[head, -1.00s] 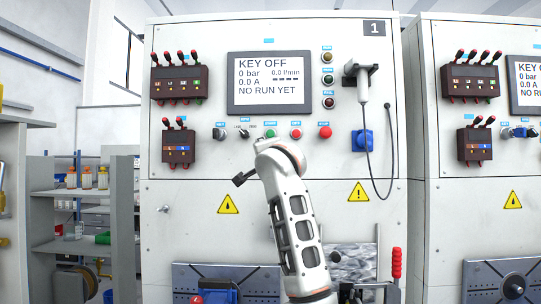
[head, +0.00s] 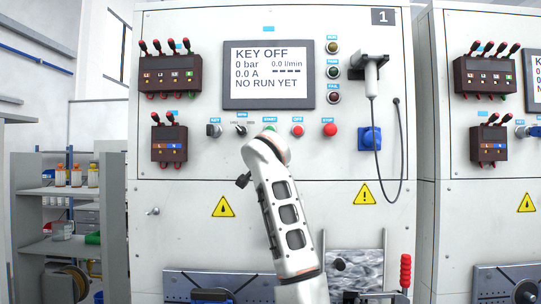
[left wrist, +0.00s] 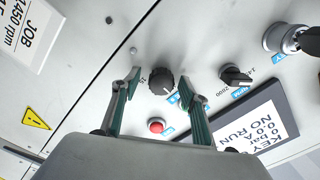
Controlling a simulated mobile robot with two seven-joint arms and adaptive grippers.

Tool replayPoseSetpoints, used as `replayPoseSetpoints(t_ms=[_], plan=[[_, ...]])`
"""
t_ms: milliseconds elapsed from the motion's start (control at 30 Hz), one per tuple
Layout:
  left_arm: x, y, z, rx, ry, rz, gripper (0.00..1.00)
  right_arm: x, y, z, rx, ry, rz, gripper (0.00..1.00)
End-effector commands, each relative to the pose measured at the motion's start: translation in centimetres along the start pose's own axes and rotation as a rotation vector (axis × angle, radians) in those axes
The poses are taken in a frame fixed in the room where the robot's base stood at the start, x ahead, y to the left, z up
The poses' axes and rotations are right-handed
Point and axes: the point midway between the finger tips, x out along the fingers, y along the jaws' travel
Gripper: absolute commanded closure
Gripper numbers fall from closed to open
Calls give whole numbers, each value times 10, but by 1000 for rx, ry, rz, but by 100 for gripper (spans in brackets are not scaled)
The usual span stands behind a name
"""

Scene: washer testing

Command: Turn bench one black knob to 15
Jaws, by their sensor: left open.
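In the left wrist view a round black knob (left wrist: 160,82) with a pale mark shows between the two fingertips of my left gripper (left wrist: 160,87). The gripper is open; I cannot tell whether either finger touches the knob. A printed number, perhaps 15, sits beside the left fingertip. A smaller black selector (left wrist: 235,75) marked 2800 is to its right. In the head view bench one (head: 165,225) carries the 1 plate and a screen (head: 268,75) reading KEY OFF and NO RUN YET. My arm stands before its lower middle; the gripper itself and the round knob are not visible there.
A red button (left wrist: 156,125), a metal key switch (left wrist: 284,39) and a job card (left wrist: 28,30) lie around the knob. In the head view a handheld device (head: 371,75) hangs with its cable on the right. A second bench (head: 455,210) stands close at right, shelves (head: 58,192) at left.

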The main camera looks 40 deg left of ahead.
Motion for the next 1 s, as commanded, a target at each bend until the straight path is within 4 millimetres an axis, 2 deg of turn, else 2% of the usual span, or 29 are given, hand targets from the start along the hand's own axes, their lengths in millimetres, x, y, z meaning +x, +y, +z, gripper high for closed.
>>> replayPoseSetpoints(t_ms=[267,400,433,767,1000], plan=[[1,0,0,0,1,0,56,-1,-1,-2,2,2,0,100],[1,0,0,0,1,0,92,-1,-2,3,2,-7,-2,100],[1,0,0,0,1,0,94,-1,-2,4,2,-8,-3,100],[1,0,0,26,1,0,94,0,-3,8,2,-12,-3,100],[1,1,1,146,2,-1,94,4,-4,13,3,-11,-3,100]])
